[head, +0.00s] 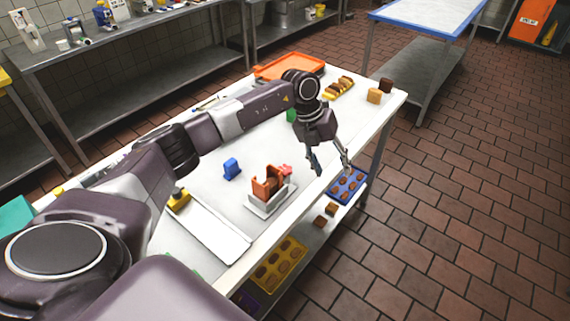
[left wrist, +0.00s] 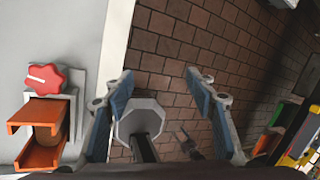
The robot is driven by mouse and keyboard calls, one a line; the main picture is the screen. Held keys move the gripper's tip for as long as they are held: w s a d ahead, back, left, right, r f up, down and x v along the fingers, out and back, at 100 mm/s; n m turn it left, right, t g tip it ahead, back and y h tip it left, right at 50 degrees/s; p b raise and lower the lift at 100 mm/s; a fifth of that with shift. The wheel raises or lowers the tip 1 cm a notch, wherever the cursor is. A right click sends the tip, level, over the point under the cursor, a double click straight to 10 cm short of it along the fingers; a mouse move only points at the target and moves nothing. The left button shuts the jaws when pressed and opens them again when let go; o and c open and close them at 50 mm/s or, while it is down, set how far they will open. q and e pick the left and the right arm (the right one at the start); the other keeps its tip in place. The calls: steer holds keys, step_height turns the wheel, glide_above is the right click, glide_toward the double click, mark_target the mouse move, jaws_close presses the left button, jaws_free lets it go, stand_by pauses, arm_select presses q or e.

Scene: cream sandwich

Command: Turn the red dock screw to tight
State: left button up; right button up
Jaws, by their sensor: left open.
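The red dock screw (head: 286,170) is a small lobed knob at the right side of an orange dock (head: 262,186) on a grey base near the table's front edge. In the left wrist view the screw (left wrist: 45,78) is at the left, with a white mark on its face, above the orange dock (left wrist: 38,155). My left gripper (head: 332,170) is open and empty, to the right of the screw and apart from it, over the table's edge. In the left wrist view its two fingers (left wrist: 159,80) stand apart over floor tiles. My right gripper is not in view.
The white table (head: 225,205) holds a blue block (head: 231,168), a white board (head: 212,232) and an orange tray (head: 290,66). A blue tray (head: 347,186) and a yellow tray (head: 278,264) with brown pieces lie on the lower shelf. Open tiled floor is at the right.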

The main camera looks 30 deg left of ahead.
mark_target(285, 169)
arm_select(q)
steer(key=s+a+r+y, duration=0.1)
steer(key=a, duration=0.3)
steer(key=a+r+n+g+y, duration=0.1)
steer(key=a, duration=0.4)
steer(key=s+a+n+y, duration=0.1)
steer(key=a+y, duration=0.1)
steer(key=a, duration=0.3)
steer(key=shift+s+r+g, duration=0.3)
steer(key=shift+r+g, duration=0.1)
step_height(285, 169, down, 7)
steer(key=shift+d+r+p, duration=0.1)
steer(key=shift+d+p, duration=0.05)
steer(key=shift+p, duration=1.1)
steer(key=shift+f, duration=0.4)
steer(key=c, duration=1.2)
